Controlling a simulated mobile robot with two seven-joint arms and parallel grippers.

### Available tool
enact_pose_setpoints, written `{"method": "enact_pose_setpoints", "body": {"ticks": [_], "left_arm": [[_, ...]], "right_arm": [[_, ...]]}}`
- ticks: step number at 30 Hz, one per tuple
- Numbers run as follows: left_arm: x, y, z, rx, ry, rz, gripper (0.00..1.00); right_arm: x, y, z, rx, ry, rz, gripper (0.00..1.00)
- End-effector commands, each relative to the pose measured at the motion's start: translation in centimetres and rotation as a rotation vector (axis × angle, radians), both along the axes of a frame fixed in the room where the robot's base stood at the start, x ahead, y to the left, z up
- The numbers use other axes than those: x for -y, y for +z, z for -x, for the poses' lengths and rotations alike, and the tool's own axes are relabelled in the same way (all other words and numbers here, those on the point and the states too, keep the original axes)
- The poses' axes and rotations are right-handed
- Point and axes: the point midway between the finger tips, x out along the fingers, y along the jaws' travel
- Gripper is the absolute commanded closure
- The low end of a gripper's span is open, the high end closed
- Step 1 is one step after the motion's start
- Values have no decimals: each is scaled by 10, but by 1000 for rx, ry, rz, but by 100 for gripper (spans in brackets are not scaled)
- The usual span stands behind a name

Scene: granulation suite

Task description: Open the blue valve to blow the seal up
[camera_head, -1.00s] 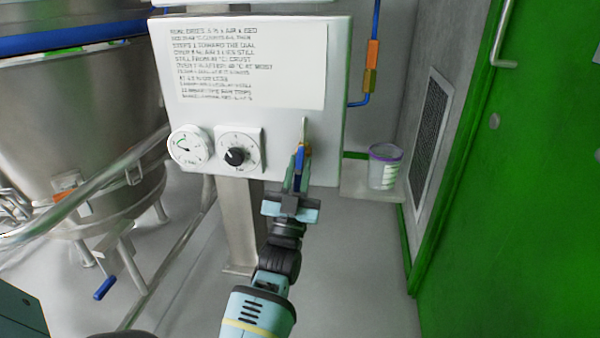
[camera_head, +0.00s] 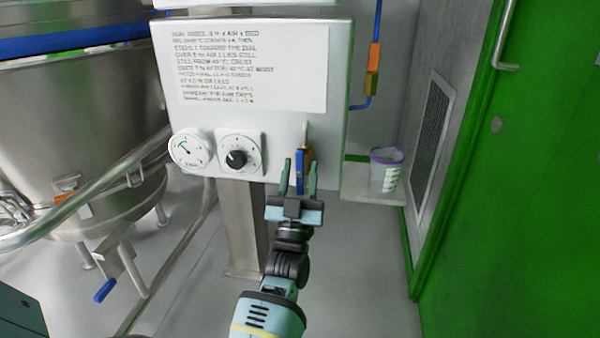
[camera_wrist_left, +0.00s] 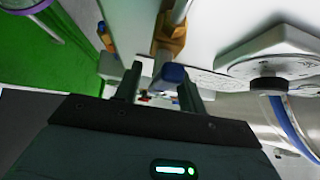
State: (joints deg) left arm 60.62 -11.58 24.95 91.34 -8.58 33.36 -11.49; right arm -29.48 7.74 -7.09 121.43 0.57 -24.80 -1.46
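The blue valve (camera_head: 300,170) sits at the lower right of the white panel (camera_head: 330,140). Its blue lever hangs roughly straight down, below a brass body and a thin vertical pipe. My left gripper (camera_head: 299,164) is open, with one finger on each side of the lever and a visible gap. In the left wrist view the lever's blue end (camera_wrist_left: 173,73) shows between the fingers, below the brass body (camera_wrist_left: 172,35). I cannot tell whether a finger touches it. My right gripper is not in view.
A gauge (camera_head: 189,149) and a black knob (camera_head: 236,159) sit left of the valve, under a printed notice (camera_head: 240,70). A purple-rimmed tub (camera_head: 386,172) stands on a ledge to the right. A steel vessel (camera_head: 70,130) and another blue handle (camera_head: 104,291) are at left.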

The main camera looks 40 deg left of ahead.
Motion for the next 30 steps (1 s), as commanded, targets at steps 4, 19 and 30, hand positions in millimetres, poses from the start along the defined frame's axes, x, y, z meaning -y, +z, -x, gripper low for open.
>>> {"method": "enact_pose_setpoints", "body": {"ticks": [4, 19, 30], "left_arm": [[0, 0, 0, 0, -1, -1, 60], [20, -36, 31, -2, -1, 1, 60], [30, -55, 47, 0, 0, 0, 60]], "right_arm": [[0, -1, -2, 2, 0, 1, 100], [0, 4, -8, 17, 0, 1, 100], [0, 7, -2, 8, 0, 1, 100]]}}
